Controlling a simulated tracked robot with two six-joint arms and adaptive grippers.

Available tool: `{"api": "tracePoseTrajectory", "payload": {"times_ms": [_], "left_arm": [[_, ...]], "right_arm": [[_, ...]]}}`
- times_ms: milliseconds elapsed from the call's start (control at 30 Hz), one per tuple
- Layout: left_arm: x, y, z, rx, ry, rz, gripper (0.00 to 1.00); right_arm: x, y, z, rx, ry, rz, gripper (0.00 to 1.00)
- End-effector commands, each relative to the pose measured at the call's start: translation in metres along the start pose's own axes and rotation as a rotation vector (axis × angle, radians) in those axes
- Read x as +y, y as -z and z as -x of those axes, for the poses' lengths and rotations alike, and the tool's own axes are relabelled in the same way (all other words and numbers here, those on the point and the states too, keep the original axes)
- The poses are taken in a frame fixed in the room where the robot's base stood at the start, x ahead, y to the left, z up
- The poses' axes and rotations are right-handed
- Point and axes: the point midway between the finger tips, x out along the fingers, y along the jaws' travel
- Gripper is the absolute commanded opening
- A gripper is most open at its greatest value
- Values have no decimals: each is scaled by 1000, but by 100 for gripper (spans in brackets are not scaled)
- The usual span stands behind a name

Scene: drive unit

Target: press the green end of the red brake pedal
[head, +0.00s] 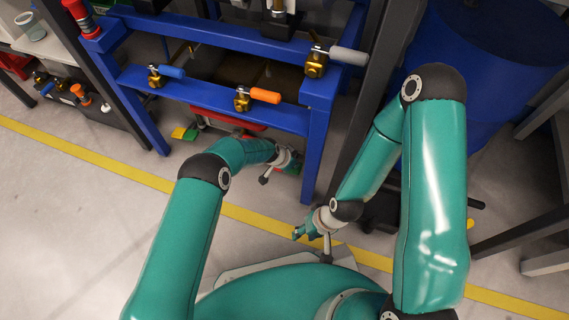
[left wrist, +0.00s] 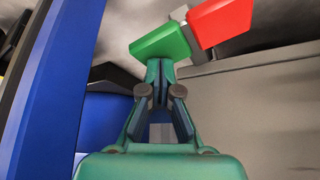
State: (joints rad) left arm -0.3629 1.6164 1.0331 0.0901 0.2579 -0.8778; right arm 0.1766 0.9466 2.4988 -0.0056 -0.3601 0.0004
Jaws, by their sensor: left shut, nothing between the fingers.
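The green end (left wrist: 160,40) of the red brake pedal (left wrist: 220,22) is at the top of the left wrist view, with the red part to its right. My left gripper (left wrist: 160,70) is shut and empty, its fingertips right at the lower edge of the green end. I cannot tell whether they touch. In the head view my left gripper (head: 289,160) is low beside the blue frame's front right leg, and the pedal is mostly hidden there. My right gripper (head: 300,233) hangs low, right of centre; its fingers are too small to judge.
A blue frame (head: 220,37) carries valves with blue, orange (head: 265,96) and grey handles. A yellow and green piece (head: 184,133) sits low under it at the left. A blue drum (head: 485,60) stands at the right. The floor at the left is clear, crossed by a yellow line.

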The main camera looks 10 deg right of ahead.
Motion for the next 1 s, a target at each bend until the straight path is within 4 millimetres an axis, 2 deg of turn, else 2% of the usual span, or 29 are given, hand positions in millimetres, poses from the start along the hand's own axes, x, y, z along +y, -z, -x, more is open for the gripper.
{"api": "tracePoseTrajectory", "payload": {"times_ms": [533, 767, 1000], "left_arm": [[0, -8, -12, -1, 0, 1, 0], [-1, -4, -6, 0, 1, 1, 0], [-1, 6, 11, 0, 1, 2, 0]], "right_arm": [[4, 0, -10, 0, 0, 0, 40], [2, 0, -6, 0, 0, 0, 40], [-2, 0, 4, 0, 0, 0, 40]]}}
